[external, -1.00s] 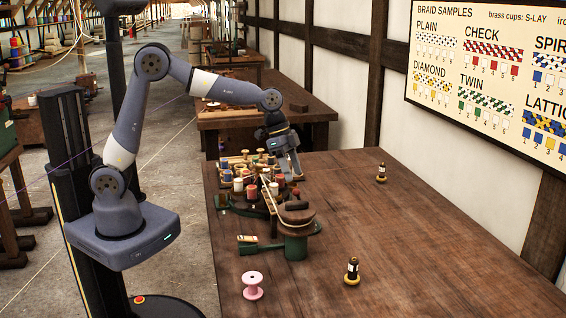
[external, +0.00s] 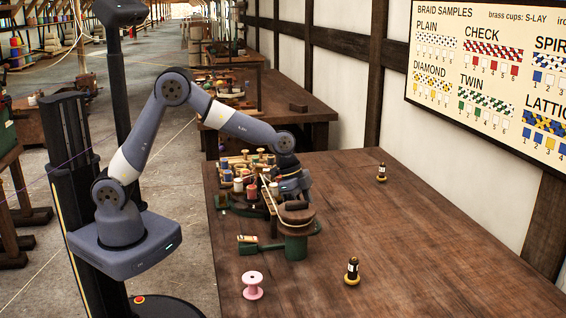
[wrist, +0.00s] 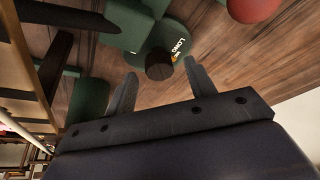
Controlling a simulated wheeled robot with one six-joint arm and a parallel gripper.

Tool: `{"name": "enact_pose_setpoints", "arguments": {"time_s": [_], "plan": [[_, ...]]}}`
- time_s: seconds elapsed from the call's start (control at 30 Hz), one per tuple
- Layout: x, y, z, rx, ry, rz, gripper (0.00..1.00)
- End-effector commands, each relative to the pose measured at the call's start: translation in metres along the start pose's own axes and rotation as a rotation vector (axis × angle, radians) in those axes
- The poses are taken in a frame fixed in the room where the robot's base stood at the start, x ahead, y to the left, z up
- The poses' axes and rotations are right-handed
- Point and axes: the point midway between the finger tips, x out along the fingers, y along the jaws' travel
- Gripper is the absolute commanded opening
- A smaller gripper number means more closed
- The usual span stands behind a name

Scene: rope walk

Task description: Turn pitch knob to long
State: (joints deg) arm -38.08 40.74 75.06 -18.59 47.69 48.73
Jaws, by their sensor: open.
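The pitch knob (wrist: 159,65) is a dark round cap on a green disc (wrist: 176,35) in the wrist view. The word LONG, with smaller lettering beside it, is printed on the disc to the upper right of the knob. My gripper (wrist: 160,76) is open, with one finger on each side of the knob in that view. I cannot tell whether the fingers touch it. In the external view my gripper (external: 291,188) is low at the braiding machine, behind its round wooden top (external: 297,214). The knob is hidden there.
Several coloured bobbins (external: 238,185) crowd the machine to the left of my gripper. A pink spool (external: 253,286) and two dark bobbins (external: 352,271) (external: 381,173) stand on the table. A reddish round thing (wrist: 253,8) shows at the wrist view's top.

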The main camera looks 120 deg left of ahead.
Motion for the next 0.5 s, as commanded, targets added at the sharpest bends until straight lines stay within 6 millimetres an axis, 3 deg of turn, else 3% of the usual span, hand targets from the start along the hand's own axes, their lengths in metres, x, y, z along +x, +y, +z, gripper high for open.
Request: {"name": "enact_pose_setpoints", "arguments": {"time_s": [0.37, 0.5], "plan": [[0.0081, 0.0001, -0.0002, 0.0, 0.001, 0.0, 0.52], [0.008, 0.0001, -0.0001, -0.001, 0.001, 0.0, 0.42]]}}
